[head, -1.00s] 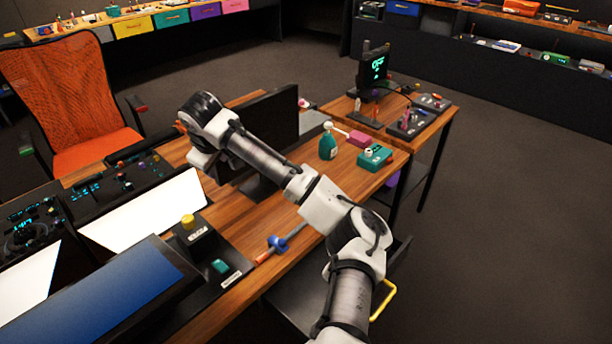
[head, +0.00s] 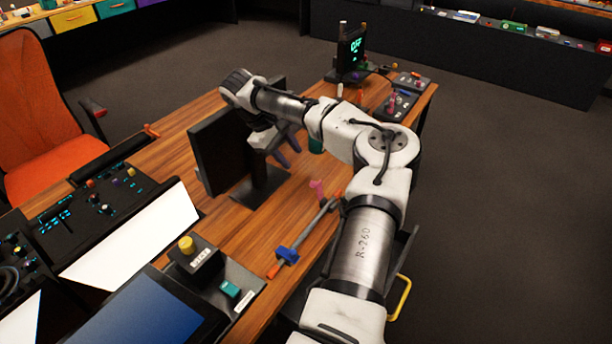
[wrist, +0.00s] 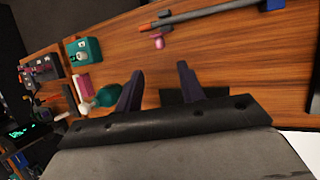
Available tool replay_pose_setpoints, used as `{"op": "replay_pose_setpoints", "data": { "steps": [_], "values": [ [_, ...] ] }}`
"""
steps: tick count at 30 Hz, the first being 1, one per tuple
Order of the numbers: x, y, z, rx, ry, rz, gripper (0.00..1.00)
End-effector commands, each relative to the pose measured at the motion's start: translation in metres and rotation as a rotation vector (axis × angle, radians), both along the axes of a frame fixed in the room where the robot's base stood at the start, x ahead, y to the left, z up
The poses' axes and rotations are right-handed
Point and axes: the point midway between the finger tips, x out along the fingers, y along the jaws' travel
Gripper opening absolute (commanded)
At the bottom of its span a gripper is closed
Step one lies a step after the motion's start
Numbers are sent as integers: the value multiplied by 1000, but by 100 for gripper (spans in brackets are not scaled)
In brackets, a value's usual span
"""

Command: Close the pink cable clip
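A small pink object (head: 317,187), which may be the pink cable clip, is on the wooden desk beside a long bar tool. It also shows in the wrist view (wrist: 158,41), beyond my fingers; it is too small to tell whether it is open or shut. A pink block (wrist: 83,84) lies farther left in the wrist view. My gripper (head: 288,148) is above the desk by the monitor, behind the pink object in the head view. In the wrist view its two dark fingers (wrist: 161,78) are spread, with nothing between them.
The black monitor (head: 222,150) stands close beside my gripper. A green bottle (wrist: 105,96) and a teal box (wrist: 85,50) are on the desk. The bar tool with a blue slider (head: 287,255) lies along the desk's right edge.

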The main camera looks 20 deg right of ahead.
Motion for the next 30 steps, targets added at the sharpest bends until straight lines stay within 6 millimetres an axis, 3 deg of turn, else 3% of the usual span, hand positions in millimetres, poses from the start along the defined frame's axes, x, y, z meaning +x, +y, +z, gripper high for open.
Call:
{"op": "replay_pose_setpoints", "data": {
  "steps": [9, 15, 21, 29, 30],
  "values": [
    [-7, -31, -58, -1, 1, 0, 39],
    [-10, -45, -85, 0, 0, 0, 39],
    [-11, -50, -97, 1, -1, 2, 39],
    [-11, -50, -98, 1, -1, 2, 39],
    [-11, -50, -98, 1, -1, 2, 34]
  ]
}}
